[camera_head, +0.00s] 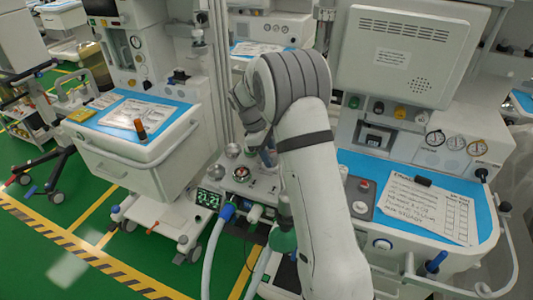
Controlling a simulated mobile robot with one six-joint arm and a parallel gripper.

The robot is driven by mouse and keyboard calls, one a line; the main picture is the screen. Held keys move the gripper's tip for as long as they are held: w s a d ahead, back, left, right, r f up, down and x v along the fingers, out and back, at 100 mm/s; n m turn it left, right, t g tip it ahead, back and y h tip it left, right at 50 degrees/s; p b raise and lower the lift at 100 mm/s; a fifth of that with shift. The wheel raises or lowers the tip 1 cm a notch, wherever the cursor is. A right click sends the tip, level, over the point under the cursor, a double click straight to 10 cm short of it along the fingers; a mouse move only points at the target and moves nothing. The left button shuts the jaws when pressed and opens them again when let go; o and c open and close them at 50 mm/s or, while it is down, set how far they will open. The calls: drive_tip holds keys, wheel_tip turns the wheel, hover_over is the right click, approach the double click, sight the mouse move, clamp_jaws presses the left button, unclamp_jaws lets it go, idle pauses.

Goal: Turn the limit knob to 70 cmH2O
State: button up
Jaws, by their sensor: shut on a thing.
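A low white module (232,184) with metal domes, a small dial and a lit display stands between the carts. My arm reaches down over it, and my gripper (266,156) is at its top right, mostly hidden behind my own arm. The gripper is shut on what appears to be the limit knob, at the module's top. The knob itself, its pointer and its scale are covered by my gripper and arm, so its setting cannot be read. A silver dome (232,150) and a round dial (240,173) are left of the gripper.
A blue hose connector (226,213) and pale hoses come off the module's front. A cart with drawers (130,165) stands left. On the right, a cart's blue worktop (400,228) holds a paper checklist (428,207). Green floor (75,260) is open at lower left.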

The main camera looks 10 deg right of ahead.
drive_tip(key=shift+w+d+r, duration=0.1)
drive_tip(key=o, duration=0.8)
drive_tip(key=shift+d, duration=0.1)
drive_tip(key=shift+o, duration=0.9)
drive_tip(key=v, duration=0.7)
drive_tip(key=shift+a+r, duration=0.2)
drive_tip(key=shift+r, duration=0.1)
drive_tip(key=shift+w, duration=0.1)
